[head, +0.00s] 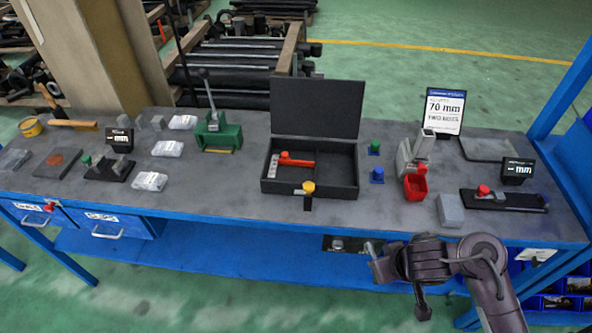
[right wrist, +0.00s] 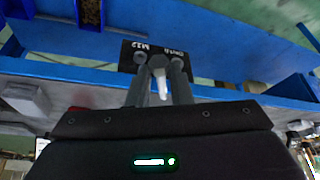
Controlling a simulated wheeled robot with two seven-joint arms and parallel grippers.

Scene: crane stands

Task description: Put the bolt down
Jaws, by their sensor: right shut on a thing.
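My right gripper (head: 374,252) is in front of the bench's front edge, below the top. In the right wrist view the two fingers (right wrist: 159,84) are shut on a pale metal bolt (right wrist: 161,80). The bolt's head lies between the fingertips and its shank points back towards the camera. Past the fingertips is a black plate (right wrist: 133,47) with white lettering that includes M22. It also shows on the blue lower shelf in the head view (head: 352,246), left of the gripper. I cannot tell whether the bolt touches the plate. My left gripper is not in view.
The blue bench (head: 230,212) has a grey top. The blue lower shelf (head: 230,264) is mostly clear. Blue bins (head: 553,302) stand at lower right.

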